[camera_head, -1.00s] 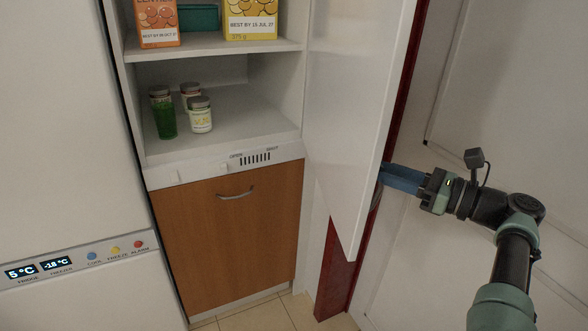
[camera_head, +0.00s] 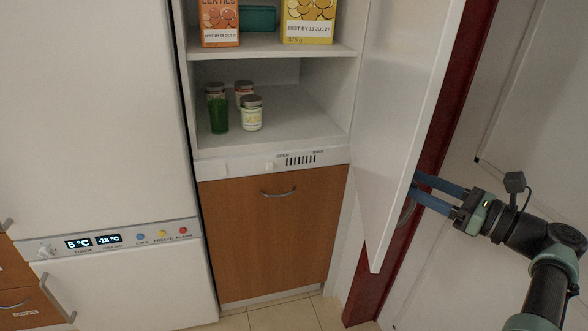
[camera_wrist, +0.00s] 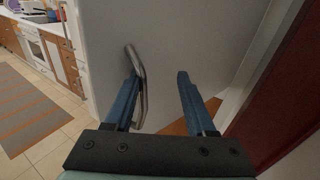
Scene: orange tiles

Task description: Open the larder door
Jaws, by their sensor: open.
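The white larder door (camera_head: 405,130) stands swung wide open to the right of the larder, and its shelves are exposed. In the wrist view the outer face of the door (camera_wrist: 190,40) fills the middle, with a curved metal handle (camera_wrist: 138,75) on it. My gripper (camera_head: 425,188) is at the door's outer side near its free edge, its fingertips partly hidden behind it. In the wrist view my gripper (camera_wrist: 157,80) is open, with the handle by its left finger. The handle is not clearly between the fingers, and I cannot tell whether they touch.
The larder shelves hold jars (camera_head: 235,108), a lentils box (camera_head: 220,22) and a yellow box (camera_head: 308,20). A wooden lower door (camera_head: 265,235) is shut. A white fridge (camera_head: 95,120) stands left. A dark red frame (camera_head: 445,130) and white wall are close on the right.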

